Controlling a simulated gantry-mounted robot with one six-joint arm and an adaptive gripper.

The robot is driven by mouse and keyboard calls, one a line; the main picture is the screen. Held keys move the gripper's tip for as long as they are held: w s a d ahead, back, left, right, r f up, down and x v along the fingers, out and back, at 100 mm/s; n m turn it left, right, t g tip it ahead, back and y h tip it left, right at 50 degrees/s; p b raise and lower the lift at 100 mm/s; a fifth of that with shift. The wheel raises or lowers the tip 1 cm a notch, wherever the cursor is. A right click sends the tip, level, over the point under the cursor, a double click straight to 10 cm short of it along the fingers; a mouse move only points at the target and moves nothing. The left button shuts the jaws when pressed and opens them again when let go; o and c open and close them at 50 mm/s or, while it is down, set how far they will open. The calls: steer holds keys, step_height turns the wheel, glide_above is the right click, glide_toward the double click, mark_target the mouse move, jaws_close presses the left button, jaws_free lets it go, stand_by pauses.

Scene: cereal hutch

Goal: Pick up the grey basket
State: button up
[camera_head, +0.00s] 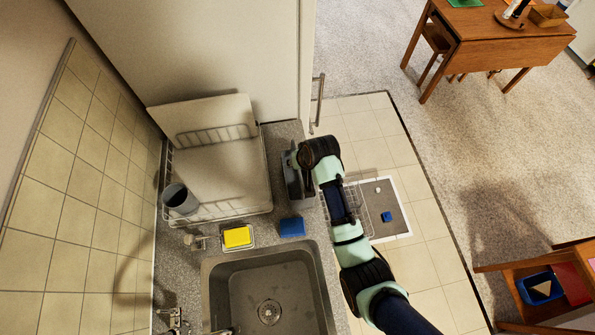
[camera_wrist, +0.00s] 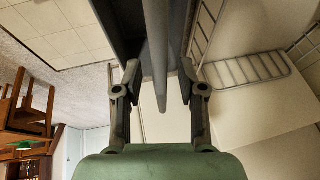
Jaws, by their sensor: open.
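The grey basket (camera_head: 294,184) stands at the right edge of the grey counter, beside the dish rack, partly hidden by my gripper. My gripper (camera_head: 301,160) is over its far part. In the wrist view, my gripper (camera_wrist: 158,72) is open, with one finger on each side of a grey bar (camera_wrist: 157,55) that looks like the basket's handle. The fingers look apart from the bar. The dark body of the basket shows behind it at the top. I cannot tell how deep the bar lies between the fingers.
A white wire dish rack (camera_head: 218,209) holds a large pale board (camera_head: 225,170) and a grey cup (camera_head: 180,200). A yellow sponge (camera_head: 237,237) and a blue sponge (camera_head: 292,227) lie near the sink (camera_head: 268,290). A tall cabinet (camera_head: 215,50) stands behind the counter.

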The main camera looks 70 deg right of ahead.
jaws_close()
stand_by(0.5)
step_height(320, 180, up, 20)
steer(key=shift+r+p, duration=0.25)
steer(key=shift+p, duration=0.15)
